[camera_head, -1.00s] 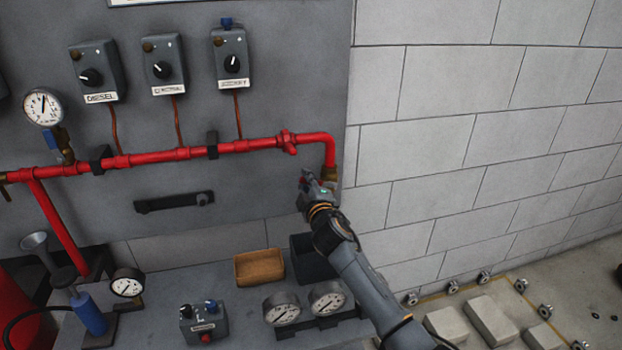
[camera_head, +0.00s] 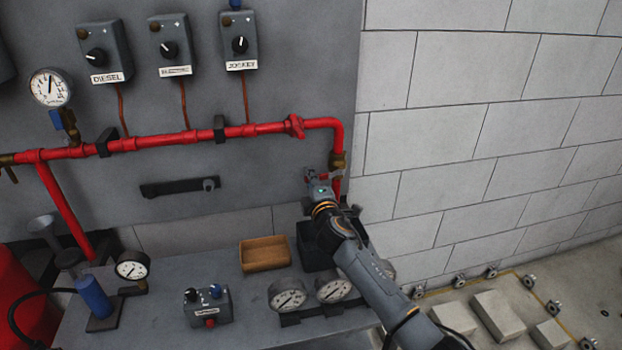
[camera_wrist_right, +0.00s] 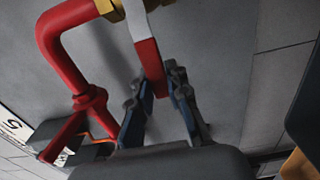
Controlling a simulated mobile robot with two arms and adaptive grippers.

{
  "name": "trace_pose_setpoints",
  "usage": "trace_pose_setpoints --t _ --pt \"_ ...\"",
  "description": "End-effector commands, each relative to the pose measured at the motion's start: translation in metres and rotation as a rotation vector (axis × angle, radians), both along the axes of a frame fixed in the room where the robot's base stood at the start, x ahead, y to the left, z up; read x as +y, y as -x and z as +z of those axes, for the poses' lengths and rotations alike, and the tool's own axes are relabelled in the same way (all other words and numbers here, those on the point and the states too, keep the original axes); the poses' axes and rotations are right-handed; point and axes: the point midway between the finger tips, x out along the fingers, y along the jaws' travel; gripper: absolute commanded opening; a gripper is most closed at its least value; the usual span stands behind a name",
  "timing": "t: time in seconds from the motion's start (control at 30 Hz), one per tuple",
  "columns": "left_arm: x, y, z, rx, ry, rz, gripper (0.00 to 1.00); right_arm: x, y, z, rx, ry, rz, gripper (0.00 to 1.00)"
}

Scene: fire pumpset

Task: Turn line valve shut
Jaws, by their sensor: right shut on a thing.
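The line valve is a brass body (camera_head: 337,160) at the lower end of the red pipe's right-hand drop. In the right wrist view its brass fitting (camera_wrist_right: 108,8) shows at the top, and its flat lever with a red grip (camera_wrist_right: 150,62) points down the picture. My right gripper (camera_head: 318,177) is just below and left of the valve body in the head view. In the right wrist view my right gripper (camera_wrist_right: 155,82) has its blue fingers either side of the red grip's end, shut on it. My left gripper is not in view.
The red pipe (camera_head: 250,131) runs along the grey panel, with switch boxes above. Below stand a brown tray (camera_head: 265,242), a dark bin (camera_head: 306,232), gauges (camera_head: 288,294) and a small control box (camera_head: 207,306). A block wall (camera_head: 470,120) closes the right side.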

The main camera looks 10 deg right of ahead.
Motion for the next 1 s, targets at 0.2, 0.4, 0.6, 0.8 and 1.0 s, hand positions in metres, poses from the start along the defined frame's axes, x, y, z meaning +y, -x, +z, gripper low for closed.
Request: trace_pose_setpoints --t 0.2,0.4,0.6,0.8,1.0 --pt "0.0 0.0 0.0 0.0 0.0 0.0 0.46 0.0 0.001 -0.004 0.005 0.009 0.0 0.0" --pt "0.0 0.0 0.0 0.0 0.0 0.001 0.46 0.0 0.001 -0.003 0.004 0.007 0.0 0.41" --pt "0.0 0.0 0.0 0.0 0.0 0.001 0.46 0.0 0.0 -0.002 0.002 0.005 0.0 0.41" --pt "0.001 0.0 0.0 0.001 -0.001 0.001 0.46 -0.001 0.007 -0.003 0.002 0.005 -0.001 0.41" --pt "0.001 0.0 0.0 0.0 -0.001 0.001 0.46 -0.002 0.036 -0.003 0.003 0.006 0.0 0.41"
